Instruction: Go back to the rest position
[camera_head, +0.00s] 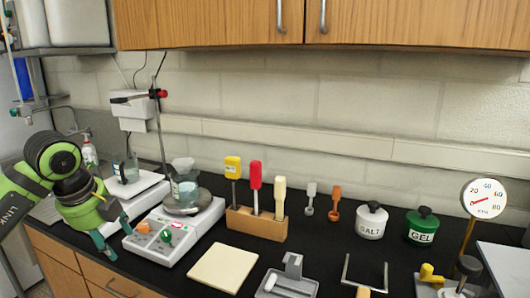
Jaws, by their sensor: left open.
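My left gripper (115,235) comes in from the left on a green and black arm. It is open, with its teal fingertips apart and nothing between them. It hangs over the front left of the black bench, just left of the white hotplate (168,252). My right gripper is not in view.
A flask (185,184) stands on the hotplate. A wooden block (256,223) holds yellow, red and cream-handled tools. A salt jar (373,221), a green gel jar (422,226) and a dial gauge (484,198) stand right. A cream square (223,267) lies in front. Wooden cupboards (400,22) hang above.

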